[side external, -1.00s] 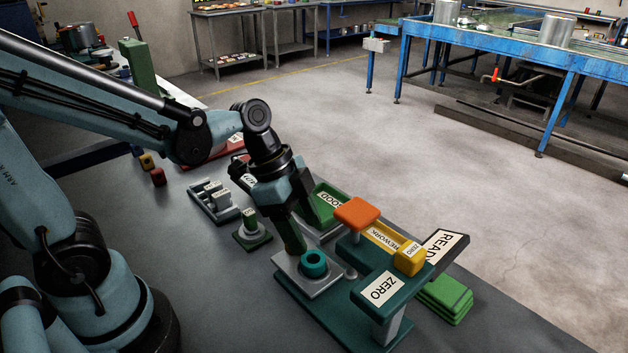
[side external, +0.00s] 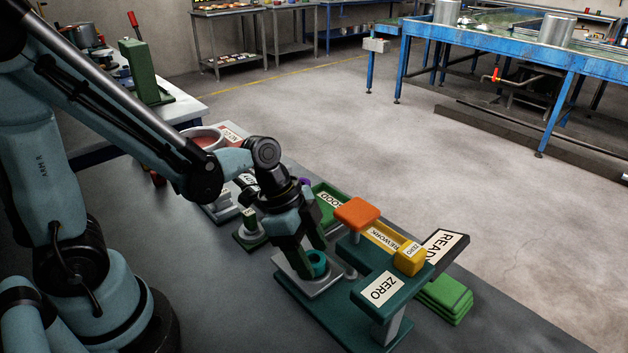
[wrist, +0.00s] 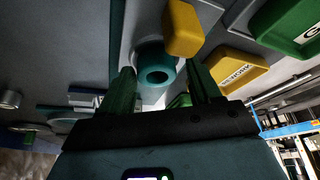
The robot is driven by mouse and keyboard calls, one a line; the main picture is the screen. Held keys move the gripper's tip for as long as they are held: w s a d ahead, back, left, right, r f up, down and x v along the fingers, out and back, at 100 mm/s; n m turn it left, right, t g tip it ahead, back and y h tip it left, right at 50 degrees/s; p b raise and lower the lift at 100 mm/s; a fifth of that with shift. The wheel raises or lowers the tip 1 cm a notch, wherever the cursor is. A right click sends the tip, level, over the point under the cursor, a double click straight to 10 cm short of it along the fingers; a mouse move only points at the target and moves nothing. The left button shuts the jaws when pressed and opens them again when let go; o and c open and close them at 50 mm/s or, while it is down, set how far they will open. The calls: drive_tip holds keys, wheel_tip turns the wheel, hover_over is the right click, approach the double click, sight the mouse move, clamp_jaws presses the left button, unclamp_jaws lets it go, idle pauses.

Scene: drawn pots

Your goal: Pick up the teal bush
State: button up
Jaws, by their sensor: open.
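The teal bush (side external: 319,265), a short ring with a central hole, stands on the light grey plate (side external: 322,283) of the dark teal gauge stand. In the wrist view the bush (wrist: 155,75) shows between and just beyond the fingertips. My gripper (side external: 312,262) is open and points down at the bush, one finger on either side of it in the picture. The fingers (wrist: 163,88) also frame it in the wrist view. The near finger partly hides the bush in the side view. I cannot tell whether either finger touches it.
The raised ZERO arm (side external: 385,288) with a yellow block (side external: 410,258) and an orange pad (side external: 357,213) stands close to the right. The green GOOD tray (side external: 328,202) and yellow REWORK tray (side external: 383,236) lie behind. Green plates (side external: 445,298) are stacked at right.

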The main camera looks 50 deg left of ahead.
sight(322, 260)
drive_tip(key=c, duration=0.9)
drive_tip(key=shift+r, duration=0.15)
drive_tip(key=shift+c, duration=0.2)
drive_tip(key=shift+r, duration=0.5)
wheel_tip(322, 260, up, 3)
drive_tip(key=shift+s, duration=0.1)
drive_tip(key=s+d+r, duration=0.6)
drive_tip(key=s+d, duration=0.2)
drive_tip(key=shift+s+r, duration=0.15)
drive_tip(key=shift+r, duration=0.2)
